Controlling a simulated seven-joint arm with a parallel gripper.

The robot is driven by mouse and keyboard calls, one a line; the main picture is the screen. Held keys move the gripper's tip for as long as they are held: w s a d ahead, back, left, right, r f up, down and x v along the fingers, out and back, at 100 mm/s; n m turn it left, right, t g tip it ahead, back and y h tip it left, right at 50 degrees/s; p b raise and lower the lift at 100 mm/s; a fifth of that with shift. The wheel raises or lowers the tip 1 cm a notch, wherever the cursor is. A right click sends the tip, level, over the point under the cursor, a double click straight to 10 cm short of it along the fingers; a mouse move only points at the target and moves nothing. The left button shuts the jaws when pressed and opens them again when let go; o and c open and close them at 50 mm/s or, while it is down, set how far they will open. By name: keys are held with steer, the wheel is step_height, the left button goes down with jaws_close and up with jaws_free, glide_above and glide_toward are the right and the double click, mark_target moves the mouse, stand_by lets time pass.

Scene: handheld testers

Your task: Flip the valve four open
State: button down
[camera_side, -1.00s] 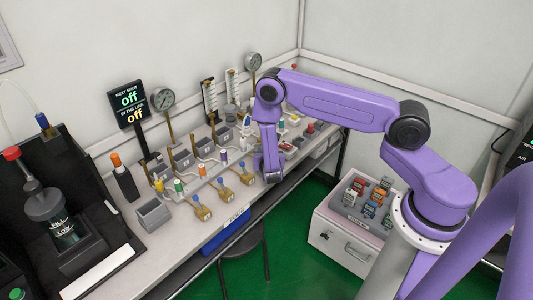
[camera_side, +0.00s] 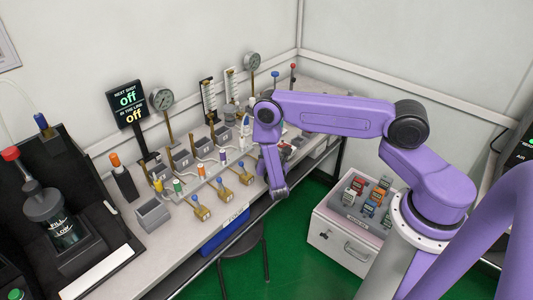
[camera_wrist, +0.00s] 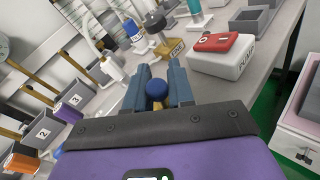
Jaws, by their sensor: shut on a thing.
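My gripper (camera_side: 278,192) is over the front edge of the bench in the side view. In the wrist view its two blue-grey fingers (camera_wrist: 160,82) are closed about a round blue knob (camera_wrist: 157,89). The rest of what the knob belongs to is hidden behind my gripper, so I cannot read a number four on it. To its left in the side view stand a row of brass valves with blue tops: a near one (camera_side: 201,209), a middle one (camera_side: 224,191) and a farther one (camera_side: 246,174). A fourth valve body is not clearly seen.
Grey numbered boxes (camera_wrist: 68,108) stand along the bench (camera_side: 125,262). A red-topped white device (camera_wrist: 222,48) lies beyond the fingers. Pressure gauges (camera_side: 162,99) and a status sign (camera_side: 128,104) stand at the back. A white drawer box (camera_side: 335,243) stands on the floor, right of a stool (camera_side: 242,254).

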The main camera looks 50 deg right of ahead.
steer(key=shift+s, duration=0.1)
stand_by(0.3)
steer(key=c, duration=1.1)
jaws_free()
steer(key=v, duration=1.7)
steer(key=shift+s+a+f, duration=0.2)
steer(key=shift+f, duration=0.1)
